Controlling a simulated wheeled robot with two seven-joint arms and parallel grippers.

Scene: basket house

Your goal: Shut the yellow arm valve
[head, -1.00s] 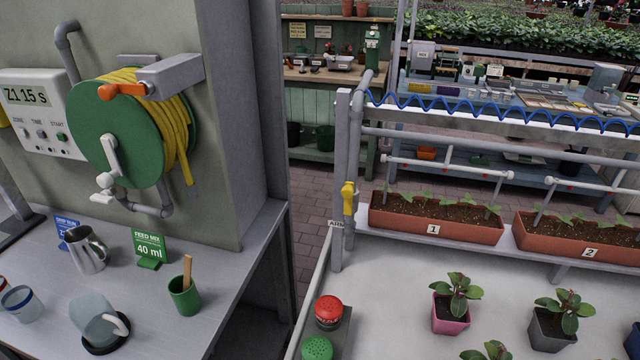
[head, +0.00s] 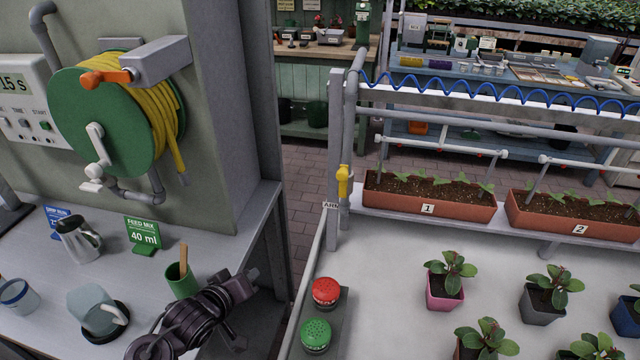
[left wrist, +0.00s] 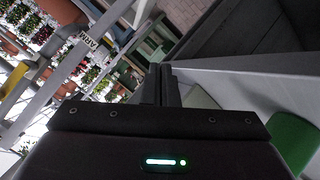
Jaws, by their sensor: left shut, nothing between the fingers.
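The yellow arm valve (head: 343,182) is on the upright grey pipe at the corner of the white bench, just above a small ARM label (head: 331,205). Its yellow handle looks upright, in line with the pipe. My left gripper (head: 252,276) is over the front edge of the grey counter, below and left of the valve and well apart from it. Its fingers (left wrist: 162,85) are shut and empty. In the left wrist view, the ARM label (left wrist: 82,38) and a yellow part (left wrist: 28,82), likely the valve, are at the left. My right gripper is out of view.
A green cup (head: 182,280) stands close beside my left gripper. A metal jug (head: 76,240) and a clear jug (head: 97,308) are further left. A hose reel (head: 105,122) hangs above the counter.

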